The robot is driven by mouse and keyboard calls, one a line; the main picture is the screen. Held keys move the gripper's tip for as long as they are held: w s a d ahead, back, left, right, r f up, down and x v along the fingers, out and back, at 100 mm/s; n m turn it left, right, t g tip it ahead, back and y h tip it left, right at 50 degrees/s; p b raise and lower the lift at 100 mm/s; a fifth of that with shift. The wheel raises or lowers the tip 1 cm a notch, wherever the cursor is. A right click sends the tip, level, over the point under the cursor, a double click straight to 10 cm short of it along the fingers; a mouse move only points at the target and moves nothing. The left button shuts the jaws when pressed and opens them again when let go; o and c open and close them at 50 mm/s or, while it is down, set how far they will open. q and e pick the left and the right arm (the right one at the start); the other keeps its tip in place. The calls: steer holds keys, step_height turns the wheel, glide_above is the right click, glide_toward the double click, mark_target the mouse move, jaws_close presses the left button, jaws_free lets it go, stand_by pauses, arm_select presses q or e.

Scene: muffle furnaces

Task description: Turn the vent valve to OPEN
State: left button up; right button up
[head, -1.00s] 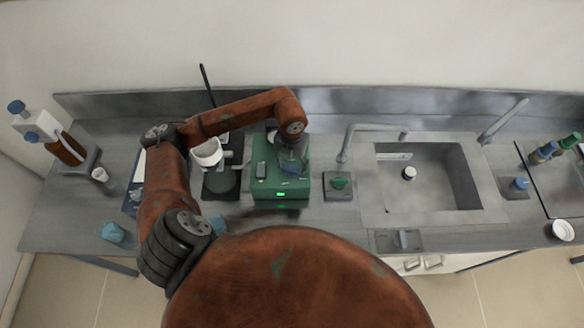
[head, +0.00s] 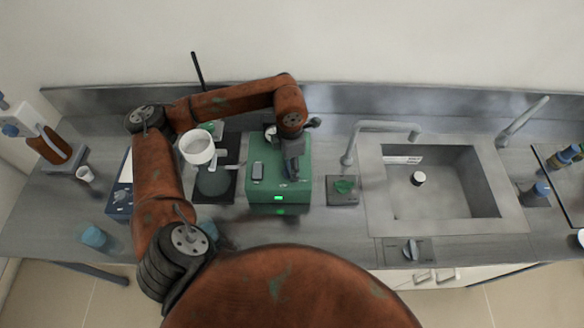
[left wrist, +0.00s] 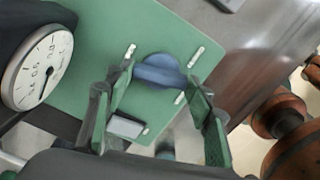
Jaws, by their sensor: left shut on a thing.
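A green furnace box (head: 262,190) stands on the counter, with a lit green display on its front. On its top sits a round blue valve knob with a raised bar; in the left wrist view the knob (left wrist: 158,70) lies between my fingers, with small white marks around it on the green panel. My left gripper (head: 292,172) points down onto the box top. In the left wrist view its fingertips (left wrist: 161,76) are at the two ends of the knob's bar, shut on it. The head view hides the knob behind the gripper. My right gripper is not in view.
A round dial gauge (left wrist: 40,67) is beside the panel. A white cup-shaped vessel (head: 197,147) stands left of the box. A green-knobbed block (head: 343,188) and a sink (head: 432,200) lie to the right. A grey rectangular piece (head: 258,172) sits on the box top.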

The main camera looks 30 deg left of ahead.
arm_select(q)
steer(key=shift+f+m+b, duration=0.1)
steer(key=shift+m+b, duration=0.9)
steer(key=shift+m, duration=0.6)
steer(key=o, duration=1.2)
steer(key=shift+c, duration=0.2)
steer(key=shift+w+r, duration=0.1)
steer(key=shift+r, duration=0.1)
step_height(320, 180, up, 12)
steer(key=shift+f, duration=0.15)
